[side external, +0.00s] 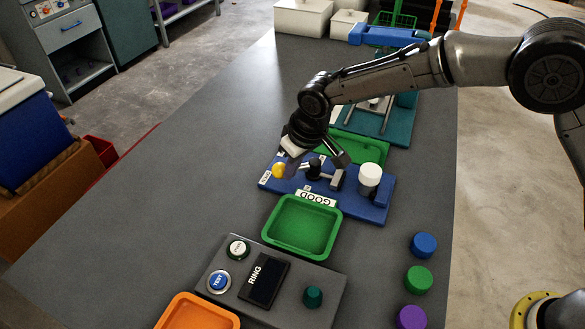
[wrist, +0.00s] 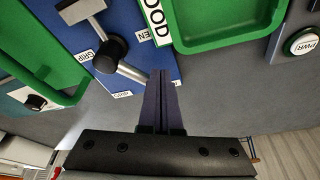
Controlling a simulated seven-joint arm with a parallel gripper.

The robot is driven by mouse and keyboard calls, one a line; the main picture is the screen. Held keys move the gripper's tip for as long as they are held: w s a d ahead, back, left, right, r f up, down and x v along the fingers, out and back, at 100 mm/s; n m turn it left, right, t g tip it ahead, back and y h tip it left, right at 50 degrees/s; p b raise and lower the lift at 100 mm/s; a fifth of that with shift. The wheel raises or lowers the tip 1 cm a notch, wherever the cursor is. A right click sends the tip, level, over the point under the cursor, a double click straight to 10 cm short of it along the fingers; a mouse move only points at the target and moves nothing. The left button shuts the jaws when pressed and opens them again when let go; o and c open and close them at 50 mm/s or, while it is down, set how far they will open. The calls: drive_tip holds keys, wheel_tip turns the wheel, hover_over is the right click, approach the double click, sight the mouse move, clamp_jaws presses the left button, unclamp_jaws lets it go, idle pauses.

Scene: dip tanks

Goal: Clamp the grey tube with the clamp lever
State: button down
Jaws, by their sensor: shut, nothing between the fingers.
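The blue clamp base (side external: 345,205) lies mid-table; its blue surface also shows in the wrist view (wrist: 140,40). On it are a black pivot (side external: 314,166), seen in the wrist view too (wrist: 110,55), and a grey T-shaped clamp head (side external: 336,180). A grey lever arm (wrist: 133,74) runs from the pivot toward my fingertips. A yellow knob (side external: 279,170) sits at the base's left. A pale upright cylinder (side external: 370,176) stands at its right; I cannot tell whether it is the grey tube. My gripper (wrist: 161,73) is shut and empty beside the lever's end; contact is unclear.
A green tray (side external: 268,236) by the GOOD label lies in front of the base, and another green tray (side external: 370,151) behind it. A grey button panel (side external: 325,290) and an orange tray (side external: 180,320) are nearer. The table's left side is clear.

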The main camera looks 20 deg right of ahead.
drive_tip(key=shift+w+a+m, duration=0.1)
drive_tip(key=shift+w+m, duration=0.15)
drive_tip(key=shift+m, duration=0.15)
drive_tip(key=shift+w+a+m+h, duration=0.1)
drive_tip(key=shift+w+m+h, duration=0.5)
drive_tip(key=shift+m, duration=0.6)
drive_tip(key=w+m, duration=0.2)
drive_tip(key=m, duration=0.1)
drive_tip(key=shift+w+d+m+h, duration=0.2)
drive_tip(key=shift+m+h, duration=0.1)
drive_tip(key=shift+h, duration=0.1)
drive_tip(key=m, duration=0.1)
drive_tip(key=w+m, duration=0.1)
drive_tip(key=shift+w+d+m+h, duration=0.15)
drive_tip(key=shift+d+m+h, duration=0.2)
drive_tip(key=shift+m+h, duration=0.05)
drive_tip(key=m, duration=0.1)
drive_tip(key=w+d+m, duration=0.1)
drive_tip(key=shift+w+m+g+h, duration=0.15)
drive_tip(key=shift+m+g+h, duration=0.15)
drive_tip(key=shift+m, duration=0.1)
drive_tip(key=shift+w+d, duration=0.2)
drive_tip(key=shift+d, duration=0.1)
drive_tip(key=shift+w+d, duration=0.1)
